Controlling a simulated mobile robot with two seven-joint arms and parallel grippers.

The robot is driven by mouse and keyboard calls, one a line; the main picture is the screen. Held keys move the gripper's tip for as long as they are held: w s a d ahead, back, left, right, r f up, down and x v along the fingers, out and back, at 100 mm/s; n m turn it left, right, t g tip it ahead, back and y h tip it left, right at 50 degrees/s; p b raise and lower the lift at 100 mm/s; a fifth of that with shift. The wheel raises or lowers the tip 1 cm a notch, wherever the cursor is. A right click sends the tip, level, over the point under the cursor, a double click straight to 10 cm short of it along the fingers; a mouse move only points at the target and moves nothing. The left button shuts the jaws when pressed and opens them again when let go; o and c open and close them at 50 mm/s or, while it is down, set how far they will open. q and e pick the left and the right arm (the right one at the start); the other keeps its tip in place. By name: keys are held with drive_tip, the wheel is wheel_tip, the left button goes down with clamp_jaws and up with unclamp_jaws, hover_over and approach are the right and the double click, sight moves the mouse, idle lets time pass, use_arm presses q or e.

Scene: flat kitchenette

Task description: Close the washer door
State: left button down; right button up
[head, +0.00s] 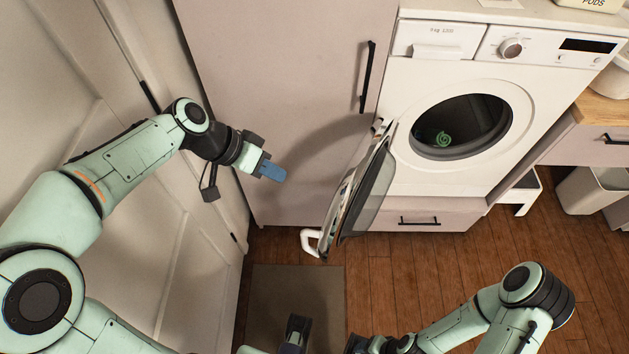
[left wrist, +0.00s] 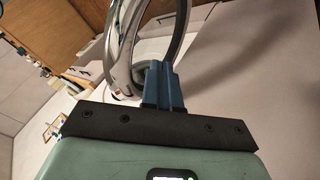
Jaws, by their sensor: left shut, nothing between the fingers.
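The white washer (head: 440,100) stands at the upper right with its round opening uncovered. Its door (head: 365,195) is swung wide open to the left, seen nearly edge-on, with a white handle (head: 311,241) at its free edge. My left gripper (head: 272,171) is shut and empty, to the left of the door and apart from it in the head view. In the left wrist view, the blue fingertips (left wrist: 162,85) are together, with the door's curved rim (left wrist: 122,45) beyond them. My right gripper (head: 295,335) is low at the bottom edge, partly cut off; its jaws are unclear.
A tall cabinet (head: 280,90) with a black handle (head: 367,77) stands left of the washer. A drawer (head: 420,215) lies under the washer. A grey mat (head: 275,290) is on the wooden floor. A bin (head: 590,190) stands at the right. A green item (head: 444,138) shows inside the drum.

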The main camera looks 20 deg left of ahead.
use_arm(q)
drive_tip(key=w+d+f, duration=0.1)
drive_tip(key=d+f, duration=0.6)
drive_tip(key=d, duration=0.2)
drive_tip(key=shift+w+d+f, duration=0.15)
drive_tip(key=shift+d+f, duration=0.15)
drive_tip(key=shift+f, duration=0.1)
